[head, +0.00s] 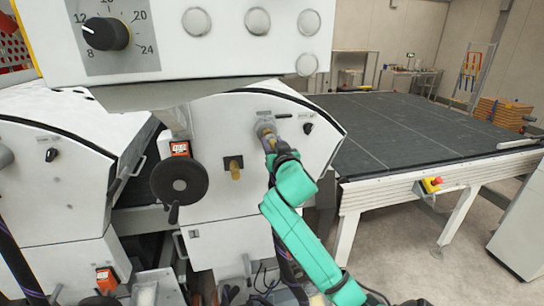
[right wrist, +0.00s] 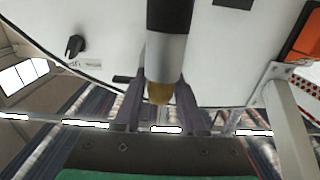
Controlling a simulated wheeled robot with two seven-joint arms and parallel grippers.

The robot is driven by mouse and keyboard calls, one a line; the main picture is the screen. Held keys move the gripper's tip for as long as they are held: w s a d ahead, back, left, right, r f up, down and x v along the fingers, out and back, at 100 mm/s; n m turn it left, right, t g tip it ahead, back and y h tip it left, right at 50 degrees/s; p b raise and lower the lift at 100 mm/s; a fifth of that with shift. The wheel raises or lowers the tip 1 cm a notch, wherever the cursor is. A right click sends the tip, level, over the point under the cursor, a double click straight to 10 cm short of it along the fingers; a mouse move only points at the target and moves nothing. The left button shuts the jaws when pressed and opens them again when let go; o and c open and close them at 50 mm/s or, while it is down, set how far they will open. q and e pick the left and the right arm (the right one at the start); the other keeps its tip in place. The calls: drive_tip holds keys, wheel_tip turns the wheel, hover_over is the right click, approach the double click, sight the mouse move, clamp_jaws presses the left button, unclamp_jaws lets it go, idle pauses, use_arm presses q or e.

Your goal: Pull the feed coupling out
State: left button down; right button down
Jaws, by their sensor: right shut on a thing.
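My right gripper (head: 271,146) is at the white machine's front panel, just below a grey round fitting (head: 264,127). In the right wrist view its two dark fingers (right wrist: 162,92) are on either side of the feed coupling (right wrist: 167,58), shut on it. The coupling is a cylinder with a black section, a silver section and a brass-coloured end between the fingers. Its black section runs out of the top of the wrist view. I cannot tell whether it is still seated in the panel. My left gripper is not in view.
A black knob (head: 308,128) is right of the fitting; a brass-coloured stub (head: 235,170) and black handwheel (head: 179,181) are to its left. A control box (head: 225,45) overhangs above. A dark-topped conveyor table (head: 400,130) is at right, with open floor in front.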

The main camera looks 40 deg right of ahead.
drive_tip(key=shift+s+a+r, duration=0.15)
drive_tip(key=shift+s+a, duration=0.15)
drive_tip(key=shift+s, duration=0.25)
drive_tip(key=shift+s+a, duration=0.15)
drive_tip(key=shift+s, duration=0.1)
drive_tip(key=shift+v, duration=1.65)
drive_tip(key=shift+v, duration=1.5)
